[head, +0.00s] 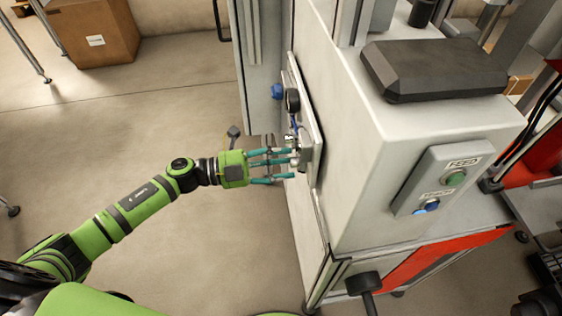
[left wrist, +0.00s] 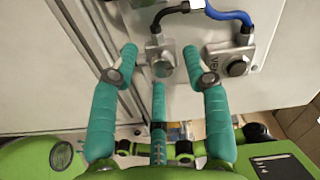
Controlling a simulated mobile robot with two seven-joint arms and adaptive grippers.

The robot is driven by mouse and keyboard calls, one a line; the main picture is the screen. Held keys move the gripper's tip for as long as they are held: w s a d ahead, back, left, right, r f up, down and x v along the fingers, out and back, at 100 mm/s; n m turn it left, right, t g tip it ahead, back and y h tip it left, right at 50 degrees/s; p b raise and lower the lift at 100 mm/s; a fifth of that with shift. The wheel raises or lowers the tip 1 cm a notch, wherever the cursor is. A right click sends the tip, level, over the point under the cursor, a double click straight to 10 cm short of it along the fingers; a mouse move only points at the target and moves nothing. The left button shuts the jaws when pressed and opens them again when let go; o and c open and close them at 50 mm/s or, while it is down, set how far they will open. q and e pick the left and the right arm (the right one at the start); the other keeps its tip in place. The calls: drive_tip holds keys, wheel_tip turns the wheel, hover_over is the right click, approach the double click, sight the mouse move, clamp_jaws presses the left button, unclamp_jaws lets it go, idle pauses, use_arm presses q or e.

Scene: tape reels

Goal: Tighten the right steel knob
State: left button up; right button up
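My left gripper (head: 272,164) reaches from the left to the side of the grey machine. It has three teal fingers, spread apart with nothing between them; the left wrist view also shows it (left wrist: 158,80). Just beyond the fingertips, a small metal block with a round steel knob (left wrist: 162,68) sits on the pale panel. To its right is a labelled metal box with a dark round knob (left wrist: 237,68). I cannot tell for sure which one is the right steel knob. In the head view the fingers hide most of these fittings. My right gripper is out of view.
The machine (head: 350,150) has a green and a blue button on its control box (head: 440,180). On its side are a black round fitting (head: 292,101) and a blue one (head: 277,91). A black and a blue cable (left wrist: 228,15) run to the fittings.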

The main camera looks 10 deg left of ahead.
use_arm(q)
drive_tip(key=shift+s, duration=0.1)
drive_tip(key=v, duration=1.2)
drive_tip(key=w+a+f+n+t+y+p, duration=0.1)
drive_tip(key=a+f+n+t+y+p, duration=0.15)
drive_tip(key=a+f+n+y, duration=0.4)
drive_tip(key=w+a+f+n+t+y+p, duration=0.15)
drive_tip(key=f+n+t+y, duration=0.25)
drive_tip(key=f+n, duration=0.55)
drive_tip(key=s+a+f+n+g+y, duration=0.1)
drive_tip(key=s+f+n+g+y, duration=0.15)
drive_tip(key=s+f, duration=0.4)
drive_tip(key=s+f+n+g+y, duration=0.1)
drive_tip(key=s+f+n+y, duration=0.2)
drive_tip(key=f, duration=0.7)
drive_tip(key=s+d+f+n+g, duration=0.1)
drive_tip(key=s+d+f+g, duration=0.2)
drive_tip(key=s, duration=0.6)
drive_tip(key=s+d+f+n+g+p, duration=0.1)
drive_tip(key=s+d+f+n+g, duration=0.1)
drive_tip(key=s, duration=0.7)
drive_tip(key=s+d+f+n+g+p, duration=0.1)
drive_tip(key=s+d+f+g, duration=0.2)
drive_tip(key=s, duration=0.6)
wheel_tip(320, 180, down, 2)
drive_tip(key=shift+s+d+f+g+y, duration=0.2)
drive_tip(key=shift+s+d+g+y, duration=0.1)
drive_tip(key=shift+s+g, duration=0.15)
